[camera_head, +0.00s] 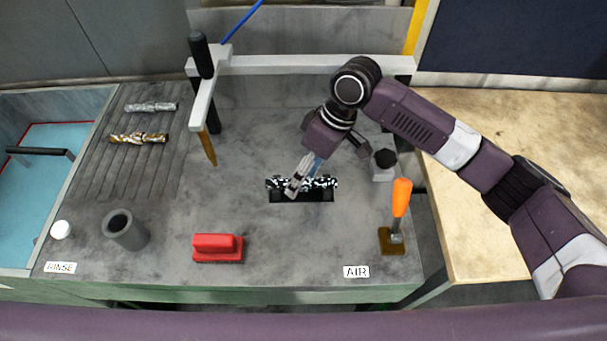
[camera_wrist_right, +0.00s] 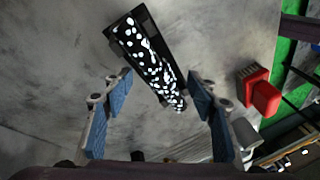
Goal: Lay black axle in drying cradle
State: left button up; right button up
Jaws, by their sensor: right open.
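The black axle (camera_head: 322,183), speckled with white, lies lengthwise along the black drying cradle (camera_head: 302,197) in the middle of the grey bench. In the right wrist view the axle (camera_wrist_right: 152,66) runs along the cradle (camera_wrist_right: 113,36), with dark cradle edges showing at its far end and side. I cannot tell whether it is fully seated. My right gripper (camera_head: 296,188) is over the cradle and partly covers the axle. In the wrist view its blue-padded fingers (camera_wrist_right: 160,82) are spread apart, one on each side of the axle, clear of it. My left gripper is not in view.
Silver (camera_head: 152,107) and gold (camera_head: 138,138) axles lie on the grooved board at left. A white arm with black handle (camera_head: 200,55) stands behind.

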jog(key=v, duration=1.2)
